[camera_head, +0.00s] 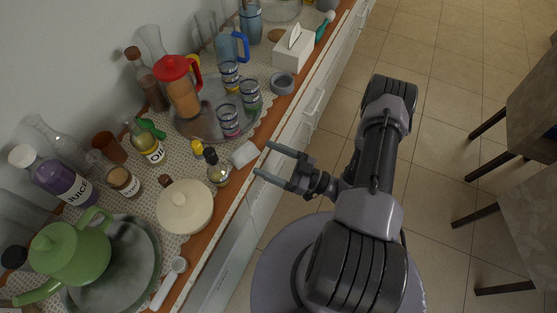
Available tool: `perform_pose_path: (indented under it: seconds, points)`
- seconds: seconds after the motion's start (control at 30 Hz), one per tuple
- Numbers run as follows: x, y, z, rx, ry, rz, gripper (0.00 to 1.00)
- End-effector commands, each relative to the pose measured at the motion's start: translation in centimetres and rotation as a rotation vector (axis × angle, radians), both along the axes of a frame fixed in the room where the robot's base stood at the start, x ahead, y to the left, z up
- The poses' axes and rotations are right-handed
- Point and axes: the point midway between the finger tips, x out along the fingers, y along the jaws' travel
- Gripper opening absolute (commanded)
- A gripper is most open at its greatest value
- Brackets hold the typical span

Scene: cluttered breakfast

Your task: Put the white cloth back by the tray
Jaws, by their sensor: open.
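A small white cloth (245,153), which looks rolled or bunched, lies at the wooden front edge of the counter. It is close to the near side of the round grey tray (205,128). The tray bears a red-lidded pitcher (183,92) and several striped glasses. My gripper (262,159) is open and empty, its two fingers pointing left at the counter edge. The fingertips are just to the right of the cloth; I cannot tell whether they touch it.
A small dark-capped bottle (217,169) stands just left of the cloth, with a cream lidded pot (185,206) beyond it. A tissue box (293,48) and a grey bowl (282,84) are further up the counter. The tiled floor at right is clear up to the chairs (510,215).

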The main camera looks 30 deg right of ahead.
Motion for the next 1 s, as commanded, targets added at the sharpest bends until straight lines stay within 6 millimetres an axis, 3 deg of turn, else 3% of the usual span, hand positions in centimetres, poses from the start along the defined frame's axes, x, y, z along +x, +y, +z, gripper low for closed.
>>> perform_pose_path:
  seconds: [0.27, 0.37, 0.43, 0.57, 0.67, 0.8, 0.83, 0.9, 1.0]
  points:
    - [-2.8, -2.6, -0.8, -0.007, -0.006, 0.003, 0.8]
    - [-2.5, -2.2, 1.2, -0.137, -0.105, 0.072, 0.8]
    - [-2.3, -0.9, 4.5, -0.348, -0.295, 0.189, 0.8]
    - [-3.5, 3.1, 11.5, -0.814, -0.88, 0.5, 0.8]
    - [-5.9, 5.7, 15.8, -1.094, -1.464, 0.758, 0.8]
    - [-9.4, 7.5, 20.6, -1.255, -2.444, 1.121, 0.8]
    - [-10.0, 7.6, 21.6, 1.21, 2.61, -1.171, 0.8]
    - [-11.1, 7.7, 23.7, 0.804, 2.312, -0.995, 0.8]
    - [-12.0, 7.5, 26.6, 0.357, 1.902, -0.801, 0.8]
